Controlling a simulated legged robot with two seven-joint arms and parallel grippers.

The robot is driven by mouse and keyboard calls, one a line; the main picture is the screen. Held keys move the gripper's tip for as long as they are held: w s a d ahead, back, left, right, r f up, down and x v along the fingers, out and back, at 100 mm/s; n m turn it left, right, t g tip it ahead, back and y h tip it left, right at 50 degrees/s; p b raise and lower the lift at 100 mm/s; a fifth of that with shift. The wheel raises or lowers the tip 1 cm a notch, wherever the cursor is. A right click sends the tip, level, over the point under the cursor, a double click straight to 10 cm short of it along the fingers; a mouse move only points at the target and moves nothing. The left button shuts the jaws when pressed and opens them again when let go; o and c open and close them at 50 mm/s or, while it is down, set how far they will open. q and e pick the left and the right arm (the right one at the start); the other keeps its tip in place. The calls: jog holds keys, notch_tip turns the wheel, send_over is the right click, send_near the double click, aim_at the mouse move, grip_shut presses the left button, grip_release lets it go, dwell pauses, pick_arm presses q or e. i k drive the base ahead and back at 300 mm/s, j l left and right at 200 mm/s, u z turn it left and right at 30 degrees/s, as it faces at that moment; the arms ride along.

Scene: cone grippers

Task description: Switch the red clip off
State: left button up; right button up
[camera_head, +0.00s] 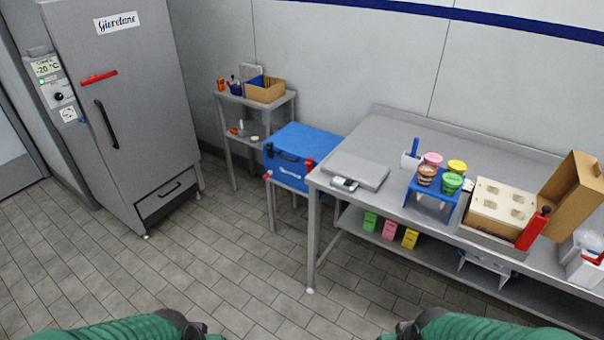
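The blue cooler box (305,138) is closed and sits on a low metal stand, left of the long steel table. A red bar (98,77) also lies across the grey freezer door. My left gripper (198,331) and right gripper (405,331) barely show at the bottom edge, far from these things. Their fingers are mostly cut off, so their opening cannot be seen.
The grey freezer (125,70) stands closed at left. A small shelf unit (228,98) holds a cardboard box (265,90). The tiled floor (230,260) ahead is clear.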

aim_at(308, 162)
jog(key=i+j, duration=0.35)
jog(key=i, duration=0.15)
jog(key=i+j, duration=0.2)
jog(key=i, duration=0.45)
jog(key=i+j+u, duration=0.1)
jog(key=i, duration=0.5)
jog(key=i+j, duration=0.25)
jog(key=i, duration=0.4)
jog(key=i+j+u, duration=0.1)
jog(key=i, duration=0.55)
